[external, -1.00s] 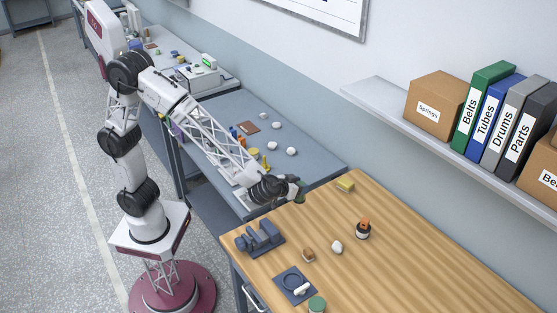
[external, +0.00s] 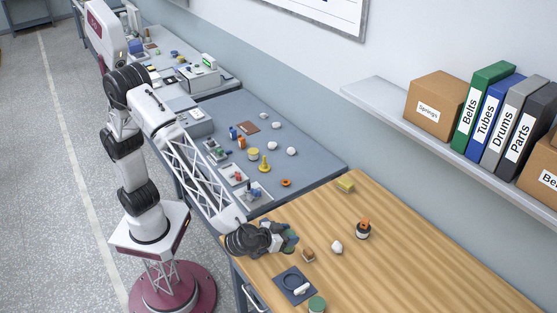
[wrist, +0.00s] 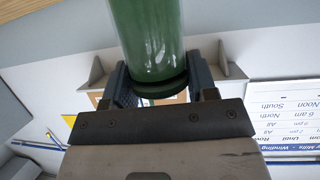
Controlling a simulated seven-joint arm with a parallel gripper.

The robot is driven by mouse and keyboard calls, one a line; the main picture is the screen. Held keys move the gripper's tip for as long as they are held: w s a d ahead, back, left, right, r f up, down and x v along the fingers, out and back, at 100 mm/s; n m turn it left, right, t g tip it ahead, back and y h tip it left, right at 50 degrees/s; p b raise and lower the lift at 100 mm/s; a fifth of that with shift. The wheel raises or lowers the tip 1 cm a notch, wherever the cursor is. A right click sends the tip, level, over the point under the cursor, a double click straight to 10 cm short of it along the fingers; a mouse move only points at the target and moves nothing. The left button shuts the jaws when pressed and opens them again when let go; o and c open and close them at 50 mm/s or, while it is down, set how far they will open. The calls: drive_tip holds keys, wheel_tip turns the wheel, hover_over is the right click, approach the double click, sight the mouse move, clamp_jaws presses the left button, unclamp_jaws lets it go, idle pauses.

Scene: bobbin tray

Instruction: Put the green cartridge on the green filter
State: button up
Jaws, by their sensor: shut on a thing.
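My gripper (external: 289,241) is shut on the green cartridge (wrist: 148,35), a green cylinder with a dark rim at one end. In the wrist view it stands between the two dark fingers, and its far part runs out of the picture. In the external view the cartridge is small and mostly hidden by my fingers, above the left part of the wooden table. A round green-topped thing (external: 317,304), which looks like the green filter, is at the bottom edge of the external view. It is below and right of my gripper, apart from it.
A dark square plate (external: 283,283) with a ring and a white piece lies near my gripper. A brown block (external: 308,255), white lump (external: 337,247), black jar with orange top (external: 363,231) and yellow block (external: 345,186) are on the wooden table (external: 430,260). Its right part is clear.

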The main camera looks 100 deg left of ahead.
drive_tip(key=s+d+f, duration=0.2)
drive_tip(key=d+f, duration=0.3)
drive_tip(key=d, duration=0.2)
drive_tip(key=shift+d+m+h, duration=0.15)
drive_tip(key=shift+m+h, duration=0.15)
drive_tip(key=shift+h, duration=0.1)
drive_tip(key=w+d, duration=0.3)
drive_tip(key=w, duration=0.4)
drive_tip(key=w+d+f, duration=0.1)
drive_tip(key=w+d, duration=0.2)
drive_tip(key=w, duration=0.4)
drive_tip(key=shift+w+d+f, duration=0.25)
drive_tip(key=shift+w+f, duration=0.05)
drive_tip(key=shift+w, duration=0.05)
drive_tip(key=shift+f, duration=1.75)
drive_tip(key=shift+f, duration=0.1)
drive_tip(key=o, duration=1)
